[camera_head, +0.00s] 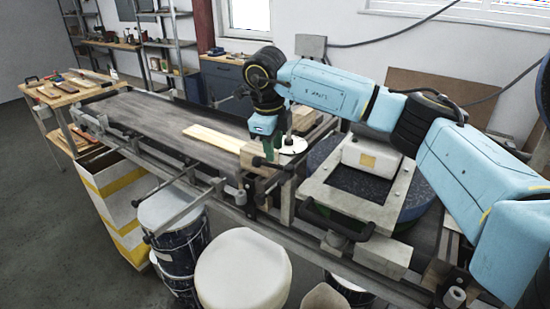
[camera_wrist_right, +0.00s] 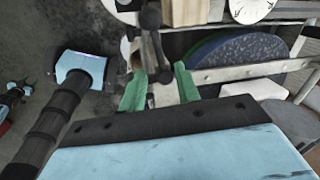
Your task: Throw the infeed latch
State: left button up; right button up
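My right gripper (camera_head: 270,153) reaches down at the near right end of the conveyor bed, beside a wooden block (camera_head: 252,154). In the right wrist view its two green fingers (camera_wrist_right: 160,88) are apart. A dark lever with ball ends, which looks like the infeed latch (camera_wrist_right: 151,20), runs from above down into the gap between the fingers. I cannot tell whether the fingers touch it. In the head view a dark knobbed bar (camera_head: 262,162) shows beside the block, partly hidden by the gripper.
A pale board (camera_head: 213,137) lies on the conveyor belt (camera_head: 140,112). A framed machine with a dark blue disc (camera_head: 325,152) stands right of the gripper. Lidded drums (camera_head: 243,272) stand in front of the conveyor. A workbench (camera_head: 62,97) is at far left.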

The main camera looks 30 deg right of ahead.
aim_at(275, 167)
jog(key=shift+w+d+f, duration=0.15)
jog(key=shift+d+f, duration=0.05)
jog(key=shift+f, duration=0.9)
jog(key=shift+w+d+f, duration=0.1)
jog(key=shift+d+f, duration=0.1)
jog(key=shift+f, duration=0.9)
grip_shut()
